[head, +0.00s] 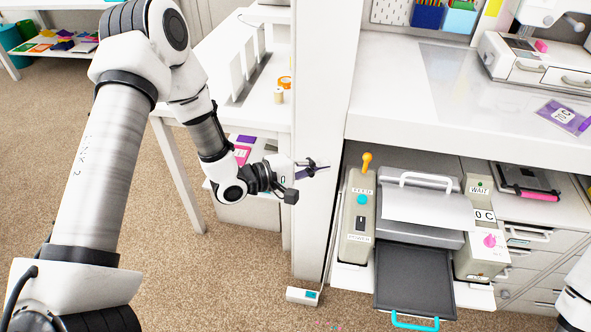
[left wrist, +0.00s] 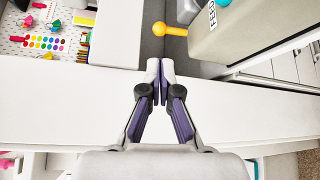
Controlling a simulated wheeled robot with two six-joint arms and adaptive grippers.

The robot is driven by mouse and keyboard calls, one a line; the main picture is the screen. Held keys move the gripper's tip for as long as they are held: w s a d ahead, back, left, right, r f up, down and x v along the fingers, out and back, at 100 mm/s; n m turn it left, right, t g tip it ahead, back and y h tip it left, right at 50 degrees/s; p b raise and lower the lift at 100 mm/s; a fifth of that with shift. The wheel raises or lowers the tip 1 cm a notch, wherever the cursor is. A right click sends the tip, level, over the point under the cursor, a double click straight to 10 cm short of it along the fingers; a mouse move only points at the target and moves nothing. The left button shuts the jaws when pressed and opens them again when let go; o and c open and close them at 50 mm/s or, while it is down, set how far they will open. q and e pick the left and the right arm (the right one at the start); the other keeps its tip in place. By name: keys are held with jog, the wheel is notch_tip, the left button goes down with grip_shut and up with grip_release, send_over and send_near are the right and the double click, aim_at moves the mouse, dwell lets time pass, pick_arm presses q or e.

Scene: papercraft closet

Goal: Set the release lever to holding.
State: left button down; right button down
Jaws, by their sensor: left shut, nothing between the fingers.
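An orange lever with a round knob (head: 367,160) stands up from the top of the grey-green control box (head: 356,215) marked FEED; no label naming its positions is readable. It also shows in the left wrist view (left wrist: 170,30), just beyond the fingertips and slightly right. My left gripper (head: 320,168) is shut and empty, in front of the white post and left of the lever, apart from it. Its purple-lined fingers also show in the left wrist view (left wrist: 160,72). My right gripper is out of view.
A white post (head: 325,120) stands between the left table (head: 225,60) and the machine bay. A grey press with a handle (head: 420,205) sits right of the lever box. A second box (head: 482,240) reads WAIT and 0 C. A dark tray (head: 415,280) juts out below.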

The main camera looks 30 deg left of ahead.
pick_arm(q)
jog(key=v, duration=0.4)
jog(key=shift+s+f, duration=0.1)
jog(key=shift+s, duration=0.1)
jog(key=shift+a, duration=0.1)
